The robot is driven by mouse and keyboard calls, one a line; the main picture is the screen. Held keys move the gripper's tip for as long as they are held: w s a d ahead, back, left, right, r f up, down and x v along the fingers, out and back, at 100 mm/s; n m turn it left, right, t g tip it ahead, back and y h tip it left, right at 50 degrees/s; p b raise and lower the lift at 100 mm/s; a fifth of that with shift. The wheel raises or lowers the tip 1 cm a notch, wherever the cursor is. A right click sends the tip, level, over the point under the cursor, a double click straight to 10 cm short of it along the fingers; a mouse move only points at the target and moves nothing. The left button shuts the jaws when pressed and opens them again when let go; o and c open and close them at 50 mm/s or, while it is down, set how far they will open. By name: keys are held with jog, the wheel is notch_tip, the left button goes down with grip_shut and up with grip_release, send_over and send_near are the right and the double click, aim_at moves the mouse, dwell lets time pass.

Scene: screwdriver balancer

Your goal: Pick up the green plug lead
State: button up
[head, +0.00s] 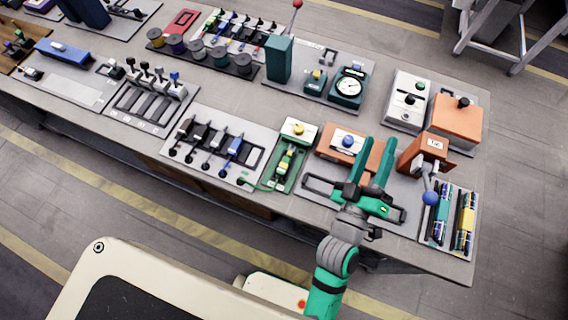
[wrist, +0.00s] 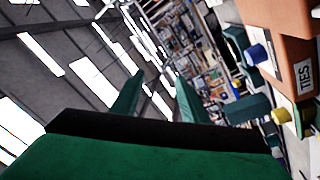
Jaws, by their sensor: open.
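A grey panel (head: 255,133) holds a row of black sockets and a blue one (head: 234,146), with dark plug ends along its front edge. A small dark green plug (head: 240,182) lies at the panel's front right corner; a thin green lead (head: 262,188) runs right from it towards a green tray (head: 303,172). The plug is small, so its exact seating cannot be told. My gripper (head: 371,156) is open and empty, above the area right of the tray. In the wrist view its two green fingers (wrist: 161,76) are apart with nothing between them; the plug is not in that view.
An orange box with a blue knob (head: 347,141) stands behind my gripper. A dispenser with a blue ball lever (head: 430,197) is to its right. The wrist view shows an orange box labelled TIES (wrist: 303,78). The table's front edge (head: 300,208) is close by.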

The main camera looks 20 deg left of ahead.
jog(key=w+d+r+m+h, duration=0.1)
jog(key=w+d+r+h, duration=0.15)
jog(key=r, duration=0.35)
jog(key=w+d+r+m+t+h, duration=0.1)
jog(key=w+d+r+h, duration=0.15)
jog(key=r, duration=0.35)
jog(key=w+d+r+m+h, duration=0.1)
jog(key=w+r+h, duration=0.2)
jog(key=r+h, duration=0.15)
jog(key=d+r+m+g+h, duration=0.5)
jog(key=r+m+h, duration=0.1)
jog(key=r, duration=0.1)
jog(key=g+y, duration=1.6)
jog(key=y, duration=0.1)
send_over(284, 163)
notch_tip(284, 163, down, 28)
jog(key=shift+h, duration=0.25)
jog(key=f, duration=0.5)
jog(key=shift+s+d, duration=0.15)
jog(key=shift+s, duration=0.1)
jog(key=shift+w+f, duration=0.15)
jog(key=shift+f, duration=1.25)
jog(key=shift+w+f, duration=0.1)
jog(key=shift+f, duration=1.25)
grip_shut()
